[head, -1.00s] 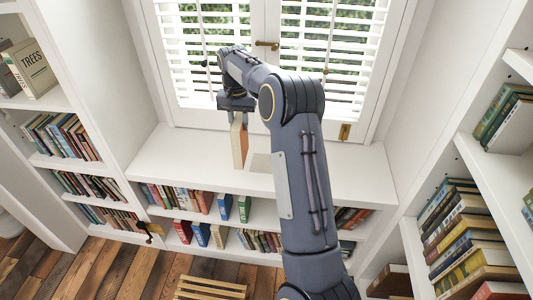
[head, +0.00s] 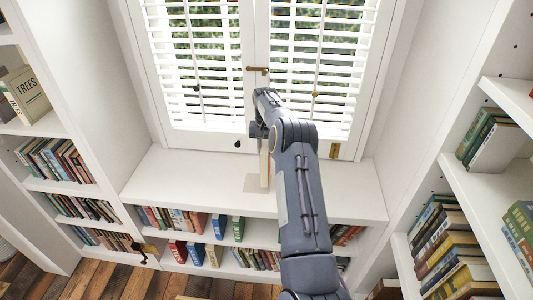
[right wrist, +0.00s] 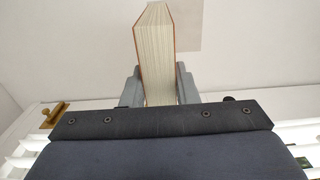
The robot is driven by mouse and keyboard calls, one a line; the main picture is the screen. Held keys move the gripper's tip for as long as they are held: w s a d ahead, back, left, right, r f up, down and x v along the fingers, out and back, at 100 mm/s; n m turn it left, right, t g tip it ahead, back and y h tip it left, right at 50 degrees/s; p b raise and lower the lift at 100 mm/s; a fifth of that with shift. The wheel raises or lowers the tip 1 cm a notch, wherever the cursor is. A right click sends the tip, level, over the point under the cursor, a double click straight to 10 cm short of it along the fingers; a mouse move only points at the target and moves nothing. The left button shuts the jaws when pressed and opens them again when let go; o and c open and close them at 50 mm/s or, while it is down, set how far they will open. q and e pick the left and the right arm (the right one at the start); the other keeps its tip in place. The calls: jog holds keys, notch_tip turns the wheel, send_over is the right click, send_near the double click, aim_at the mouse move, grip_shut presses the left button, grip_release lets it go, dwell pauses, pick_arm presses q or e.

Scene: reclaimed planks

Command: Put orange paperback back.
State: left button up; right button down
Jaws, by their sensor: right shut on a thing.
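The orange paperback (head: 265,164) is held upright above or on the white window seat, its spine edge-on in the head view. In the right wrist view the book (right wrist: 155,50) shows its cream page block between thin orange covers. My right gripper (right wrist: 158,92) is shut on it, a finger on each side. In the head view the gripper (head: 262,131) is partly hidden by my own arm. A faint beige square patch (head: 252,184) lies on the seat beside the book. I cannot tell whether the book touches the seat. My left gripper is out of view.
The window seat (head: 185,185) is otherwise clear. Shuttered windows (head: 205,65) stand close behind the gripper. Low shelves of books (head: 180,220) lie below the seat's front edge. Tall bookcases flank it, with leaning books on the right (head: 440,240) and more books on the left (head: 60,160).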

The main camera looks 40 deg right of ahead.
jog(key=shift+d+f+p, duration=0.15)
jog(key=shift+f+p, duration=0.1)
jog(key=shift+f, duration=0.75)
jog(key=shift+d+f+p, duration=0.1)
jog(key=shift+f+p, duration=0.15)
jog(key=shift+f, duration=0.7)
jog(key=c, duration=1.1)
grip_release()
